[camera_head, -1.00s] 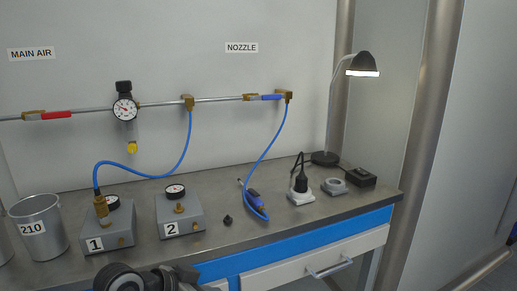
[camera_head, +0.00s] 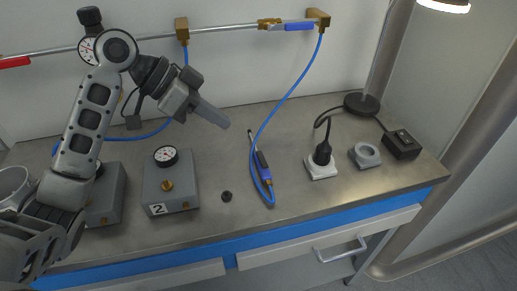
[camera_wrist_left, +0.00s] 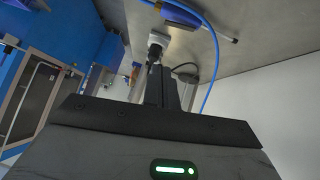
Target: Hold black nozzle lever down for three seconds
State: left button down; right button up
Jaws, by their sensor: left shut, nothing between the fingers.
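The air nozzle (camera_head: 262,168), a blue and dark hand piece with a thin tip pointing back, lies on the workbench. Its blue hose rises to the wall pipe. A dark strip on its body may be the black lever, too small to be sure. My left gripper (camera_head: 222,122) is in the air above the bench, left of the nozzle and apart from it. Its fingers are shut and empty. In the left wrist view the shut fingers (camera_wrist_left: 161,86) point towards the bench, and the nozzle (camera_wrist_left: 181,14) shows near the top edge. My right gripper is not in view.
Gauge box 2 (camera_head: 170,185) stands left of the nozzle, with a small black knob (camera_head: 226,196) between them. A black plug in a white socket (camera_head: 321,168), a grey ring (camera_head: 365,155) and a black box (camera_head: 402,145) are to the right. A lamp base (camera_head: 362,104) stands behind.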

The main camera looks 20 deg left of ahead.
pick_arm(q)
send_over(262, 159)
jog(key=s, duration=0.3)
notch_tip(262, 159, down, 8)
notch_tip(262, 159, down, 2)
jog(key=shift+a+p, duration=0.15)
jog(key=shift+p, duration=0.25)
jog(key=shift+s+f, duration=0.1)
jog(key=shift+f, duration=0.45)
